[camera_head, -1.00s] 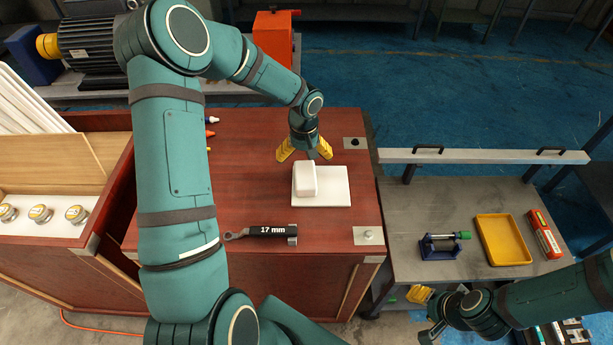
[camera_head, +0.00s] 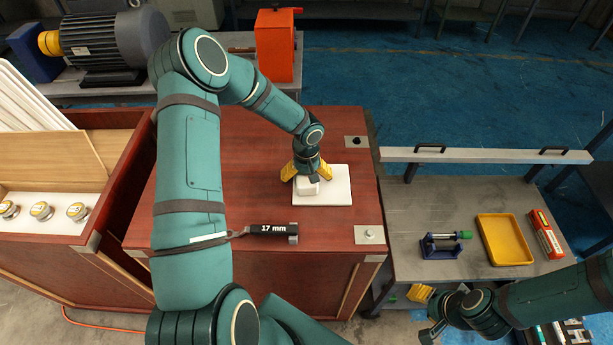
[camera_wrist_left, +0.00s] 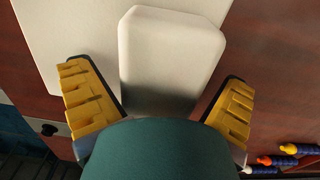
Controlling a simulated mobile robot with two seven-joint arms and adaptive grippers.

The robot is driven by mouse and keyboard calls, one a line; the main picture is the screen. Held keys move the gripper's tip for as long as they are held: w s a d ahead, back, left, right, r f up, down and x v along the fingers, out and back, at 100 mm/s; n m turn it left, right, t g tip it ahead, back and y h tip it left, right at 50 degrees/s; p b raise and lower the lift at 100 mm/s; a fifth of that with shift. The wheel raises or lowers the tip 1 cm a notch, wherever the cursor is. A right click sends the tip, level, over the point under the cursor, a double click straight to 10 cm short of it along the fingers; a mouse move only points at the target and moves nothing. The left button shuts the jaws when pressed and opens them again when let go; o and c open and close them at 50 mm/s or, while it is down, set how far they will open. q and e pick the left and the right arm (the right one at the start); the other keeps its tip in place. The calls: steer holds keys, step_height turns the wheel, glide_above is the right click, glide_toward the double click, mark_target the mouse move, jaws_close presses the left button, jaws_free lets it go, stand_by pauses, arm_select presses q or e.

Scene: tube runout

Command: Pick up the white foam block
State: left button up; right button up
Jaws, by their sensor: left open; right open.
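The white foam block (camera_head: 309,187) lies on a flat white board (camera_head: 339,187) on the brown wooden cabinet top. My left gripper (camera_head: 307,174) is open over the block, pointing down, and hides its far part in the head view. In the left wrist view the block (camera_wrist_left: 168,58) extends between the two yellow fingers (camera_wrist_left: 162,105), with a gap on each side. The near end of the block is hidden behind my gripper body there. My right gripper (camera_head: 425,312) is open and empty at the lower right, below the grey table.
Colored-tip tools show in the left wrist view (camera_wrist_left: 288,149). The grey table (camera_head: 460,200) holds a yellow tray (camera_head: 504,240), a small blue vise-like device (camera_head: 440,246) and a red box (camera_head: 546,234).

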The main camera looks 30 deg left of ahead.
arm_select(q)
steer(key=c, duration=1)
